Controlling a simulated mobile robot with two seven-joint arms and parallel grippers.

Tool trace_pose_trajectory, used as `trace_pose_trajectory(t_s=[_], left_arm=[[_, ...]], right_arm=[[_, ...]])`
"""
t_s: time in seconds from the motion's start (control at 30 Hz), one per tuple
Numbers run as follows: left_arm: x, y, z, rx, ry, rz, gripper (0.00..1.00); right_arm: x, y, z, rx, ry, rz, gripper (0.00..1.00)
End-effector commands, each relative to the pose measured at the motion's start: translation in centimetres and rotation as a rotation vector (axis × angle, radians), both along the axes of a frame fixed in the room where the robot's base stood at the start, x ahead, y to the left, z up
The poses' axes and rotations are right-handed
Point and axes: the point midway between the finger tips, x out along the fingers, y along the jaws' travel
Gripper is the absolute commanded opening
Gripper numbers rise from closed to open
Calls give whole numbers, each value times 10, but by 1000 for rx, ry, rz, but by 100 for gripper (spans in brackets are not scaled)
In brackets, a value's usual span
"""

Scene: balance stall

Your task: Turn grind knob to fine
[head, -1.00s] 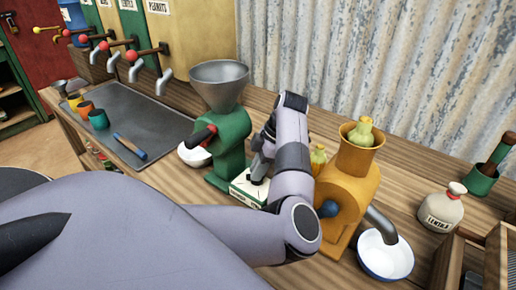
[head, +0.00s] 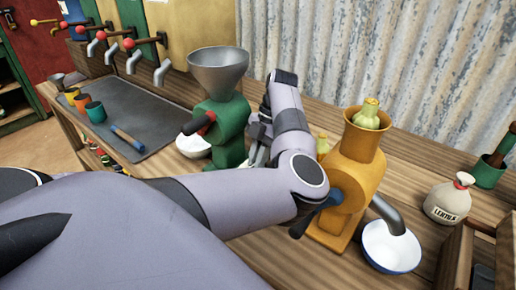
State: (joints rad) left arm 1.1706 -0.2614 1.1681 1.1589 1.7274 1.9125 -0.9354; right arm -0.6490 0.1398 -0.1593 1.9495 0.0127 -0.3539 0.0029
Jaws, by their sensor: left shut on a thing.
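The green grinder (head: 225,128) with a grey metal hopper (head: 218,70) stands on the wooden counter, left of the middle. A handle with a red end (head: 196,124) sticks out on its left side. My left gripper (head: 255,152) is at the grinder's right side, partly hidden by my own forearm and wrist. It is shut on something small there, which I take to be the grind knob. The knob itself and any fine or coarse marks are hidden from this view. My right gripper is not in view.
An orange grinder (head: 345,185) stands close to the right of my arm, its spout over a white and blue bowl (head: 391,247). A white bowl (head: 193,146) sits by the green grinder. A lentil sack (head: 448,203) stands at the right. A dark tray (head: 135,100) lies left.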

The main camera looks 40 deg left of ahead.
Motion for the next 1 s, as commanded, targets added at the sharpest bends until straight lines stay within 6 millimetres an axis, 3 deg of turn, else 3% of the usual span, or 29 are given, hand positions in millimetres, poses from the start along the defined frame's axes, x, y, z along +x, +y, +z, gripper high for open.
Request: trace_pose_trajectory(t_s=[0.63,0.67,0.7,1.0], left_arm=[[0,1,1,1,-2,58,0],[0,1,1,1,-2,58,24],[0,1,1,1,-2,57,36],[0,0,1,1,-1,57,39]], right_arm=[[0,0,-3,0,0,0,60],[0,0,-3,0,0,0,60],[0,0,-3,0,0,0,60],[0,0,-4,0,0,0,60]])
